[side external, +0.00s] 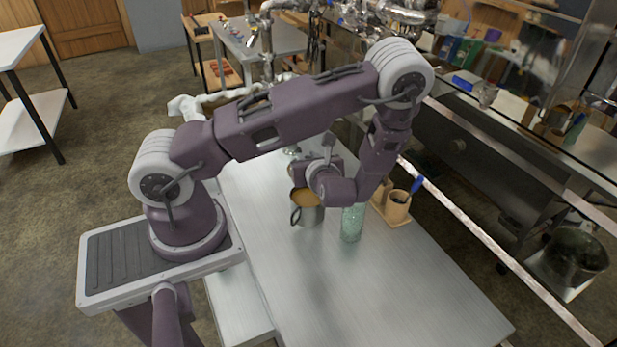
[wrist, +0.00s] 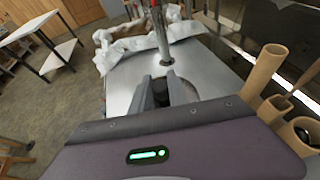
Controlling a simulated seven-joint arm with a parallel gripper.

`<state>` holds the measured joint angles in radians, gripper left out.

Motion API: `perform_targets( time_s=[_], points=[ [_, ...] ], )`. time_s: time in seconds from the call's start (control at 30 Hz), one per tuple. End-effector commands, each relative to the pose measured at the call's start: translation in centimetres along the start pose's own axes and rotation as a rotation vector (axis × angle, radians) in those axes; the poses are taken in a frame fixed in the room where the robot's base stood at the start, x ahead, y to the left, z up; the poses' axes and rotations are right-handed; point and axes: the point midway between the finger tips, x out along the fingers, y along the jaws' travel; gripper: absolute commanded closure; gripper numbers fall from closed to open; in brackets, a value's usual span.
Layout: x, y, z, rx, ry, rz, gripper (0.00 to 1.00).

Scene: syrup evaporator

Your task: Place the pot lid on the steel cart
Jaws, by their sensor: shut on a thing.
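My gripper (wrist: 166,88) shows from above in the wrist view. Its two grey fingers are closed around a small dark knob (wrist: 169,80), which may be the pot lid's handle. The rest of a lid cannot be made out, so I cannot tell whether it touches the metal top below. In the side view my wrist hides the fingertips and the held thing. A brushed steel top (side external: 370,290) lies under my arm. A grey metal pot (side external: 307,213) with brown contents or interior stands on it, left of a greenish glass bottle (side external: 352,225).
A wooden holder (side external: 397,208) with cups stands right of the bottle. Crumpled white cloth (wrist: 125,48) and a metal pipe (wrist: 161,35) are at the far end. A pale rail (side external: 470,225) runs along the right. The near part of the steel top is clear.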

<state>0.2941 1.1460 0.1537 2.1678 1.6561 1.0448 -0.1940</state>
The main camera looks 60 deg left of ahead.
Motion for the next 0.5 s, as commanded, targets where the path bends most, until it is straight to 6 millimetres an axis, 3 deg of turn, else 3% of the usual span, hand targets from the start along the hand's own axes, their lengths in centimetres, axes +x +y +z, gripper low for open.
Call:
perform_targets(
  time_s=[0.07,0.17,0.33,0.5],
  points=[
    [-0.6,0.4,0.1,0.0,0.007,0.006,1.0],
    [-1.8,1.9,-2.0,-0.006,0.025,0.034,1.0],
    [-4.3,6.8,-6.8,-0.036,0.034,0.117,1.0],
    [-5.9,11.3,-9.3,-0.072,0.007,0.186,1.0]
  ],
)
